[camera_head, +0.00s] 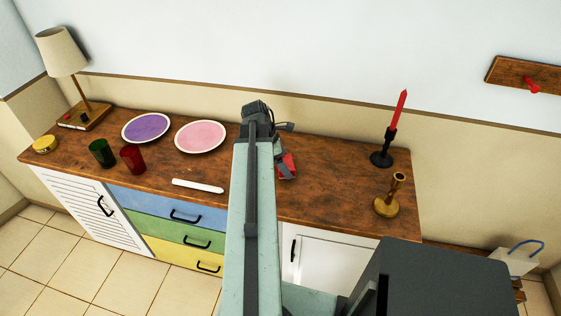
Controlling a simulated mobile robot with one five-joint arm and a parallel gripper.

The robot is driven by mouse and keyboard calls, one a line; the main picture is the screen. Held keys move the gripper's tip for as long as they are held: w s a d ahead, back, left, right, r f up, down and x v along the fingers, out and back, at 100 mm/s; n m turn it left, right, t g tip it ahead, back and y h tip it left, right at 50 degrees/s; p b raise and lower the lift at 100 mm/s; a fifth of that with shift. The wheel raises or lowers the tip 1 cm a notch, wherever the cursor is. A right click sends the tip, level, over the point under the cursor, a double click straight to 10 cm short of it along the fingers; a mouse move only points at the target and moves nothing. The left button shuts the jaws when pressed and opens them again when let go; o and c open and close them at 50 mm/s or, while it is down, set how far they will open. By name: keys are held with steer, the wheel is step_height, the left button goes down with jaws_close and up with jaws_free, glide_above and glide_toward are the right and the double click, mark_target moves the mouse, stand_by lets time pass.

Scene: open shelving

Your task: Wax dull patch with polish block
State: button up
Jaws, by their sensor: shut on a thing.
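My arm reaches over the brown wooden top (330,200) of a sideboard. My gripper (283,158) is partly hidden behind my own arm. It is shut on a small red block (288,167), which I take to be the polish block. The block is low over the wooden top, right of my arm; I cannot tell whether it touches the wood. A dull patch cannot be made out clearly; the wood is mottled, and my arm hides part of it.
Left of my arm are a pink plate (201,136), a purple plate (146,128), a white bar (198,186), red (133,158) and green (102,153) cups, a yellow tin (44,144) and a lamp (62,52). At right stand a black candlestick (386,150) and a brass one (387,206).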

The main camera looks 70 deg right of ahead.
mark_target(316, 174)
steer(key=shift+s+d, duration=0.15)
steer(key=shift+s, duration=2.4)
steer(key=shift+s+d, duration=0.1)
steer(key=shift+s, duration=2.4)
steer(key=shift+w+d, duration=0.1)
steer(key=shift+d, duration=1.1)
steer(key=shift+w+a, duration=0.2)
steer(key=shift+w, duration=2.6)
steer(key=shift+w+a, duration=0.15)
steer(key=shift+w, duration=2.65)
steer(key=shift+w+a, duration=0.2)
steer(key=shift+w, duration=2.6)
steer(key=shift+w+d, duration=0.1)
steer(key=shift+d, duration=1.05)
steer(key=shift+s, duration=1.7)
steer(key=shift+s+d, duration=0.2)
steer(key=shift+s, duration=2.4)
steer(key=shift+s+d, duration=0.15)
steer(key=shift+s, duration=2.4)
